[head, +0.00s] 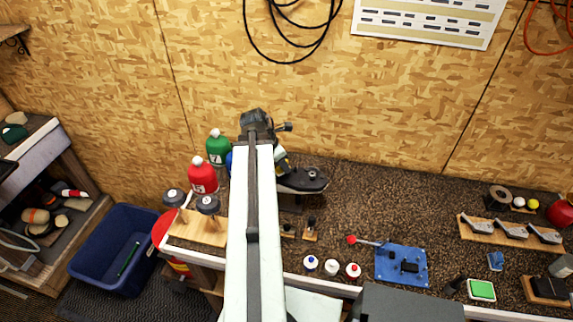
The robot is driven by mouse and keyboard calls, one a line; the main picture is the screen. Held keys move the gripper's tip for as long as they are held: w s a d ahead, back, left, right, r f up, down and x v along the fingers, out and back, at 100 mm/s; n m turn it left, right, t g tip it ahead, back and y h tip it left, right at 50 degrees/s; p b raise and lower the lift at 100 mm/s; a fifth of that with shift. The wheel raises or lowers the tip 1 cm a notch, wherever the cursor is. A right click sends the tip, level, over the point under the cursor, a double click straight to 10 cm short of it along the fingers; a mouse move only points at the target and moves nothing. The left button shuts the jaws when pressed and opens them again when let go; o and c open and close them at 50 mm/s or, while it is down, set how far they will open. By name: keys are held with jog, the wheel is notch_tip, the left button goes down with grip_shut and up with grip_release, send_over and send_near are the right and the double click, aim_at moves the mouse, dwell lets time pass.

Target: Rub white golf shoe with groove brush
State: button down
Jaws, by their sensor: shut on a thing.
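My gripper (257,122) is at the far end of my raised arm, in front of the chipboard wall and above the back of the bench. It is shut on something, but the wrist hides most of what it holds. A short dark piece (284,127) sticks out to its right; I cannot tell whether this is the groove brush or part of my wrist. I cannot pick out a white golf shoe; my arm covers the middle of the bench.
The speckled bench (400,205) has free room at centre right. Red bottle (203,177) and green bottle (217,147) stand left of my arm. A blue mat (401,265), club heads on a wooden rack (510,231) and a blue bin (122,247) also show.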

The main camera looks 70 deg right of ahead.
jog(key=shift+w+a+f, duration=0.1)
jog(key=shift+w, duration=1)
jog(key=shift+w+a+f, duration=0.1)
jog(key=shift+w, duration=0.95)
jog(key=shift+d+f+b, duration=0.2)
jog(key=shift+b, duration=0.2)
jog(key=shift+r, duration=0.1)
jog(key=shift+s+d, duration=0.15)
jog(key=shift+s, duration=2.75)
jog(key=shift+s, duration=0.1)
